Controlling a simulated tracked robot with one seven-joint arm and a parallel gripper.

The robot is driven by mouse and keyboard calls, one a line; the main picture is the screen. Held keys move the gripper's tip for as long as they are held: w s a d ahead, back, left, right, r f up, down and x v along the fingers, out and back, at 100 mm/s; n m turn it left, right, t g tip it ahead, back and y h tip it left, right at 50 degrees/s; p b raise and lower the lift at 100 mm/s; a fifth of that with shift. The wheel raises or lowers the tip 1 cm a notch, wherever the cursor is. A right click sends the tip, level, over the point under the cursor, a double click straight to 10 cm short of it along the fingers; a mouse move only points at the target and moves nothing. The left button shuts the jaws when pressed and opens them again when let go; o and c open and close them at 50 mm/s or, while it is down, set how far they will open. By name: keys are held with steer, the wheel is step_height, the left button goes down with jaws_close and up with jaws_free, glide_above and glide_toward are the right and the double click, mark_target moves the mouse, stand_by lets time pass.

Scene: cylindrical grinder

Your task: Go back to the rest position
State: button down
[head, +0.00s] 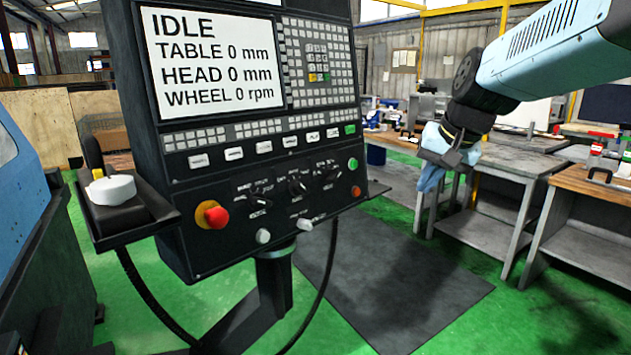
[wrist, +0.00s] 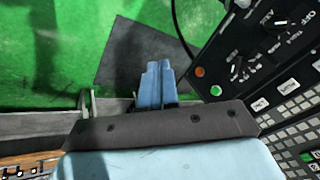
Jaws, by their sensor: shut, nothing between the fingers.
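My gripper (head: 431,177) hangs at the right of the head view, its blue fingers pointing down. It is shut and empty, held in the air to the right of the control panel. In the wrist view its closed blue fingers (wrist: 154,84) show over the green floor and the edge of a dark mat. The control panel (head: 255,150) stands apart from the gripper on a dark post. Its screen (head: 212,62) reads IDLE, with table 0 mm, head 0 mm and wheel 0 rpm.
A red stop button (head: 211,215) sits at the panel's lower left. A side shelf (head: 125,215) carries a white knob-like part (head: 111,189). A dark mat (head: 390,285) lies on the green floor. Workbenches (head: 590,185) stand behind at the right. A blue machine side (head: 25,200) is at far left.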

steer(key=s+d+f+n+h, duration=0.1)
steer(key=s+f, duration=0.1)
steer(key=s, duration=0.5)
steer(key=s+d+f+n+h, duration=0.1)
steer(key=s+f+n, duration=0.1)
steer(key=s, duration=0.5)
steer(key=shift+s+f+t, duration=0.3)
steer(key=shift+s+f, duration=0.1)
stand_by(0.9)
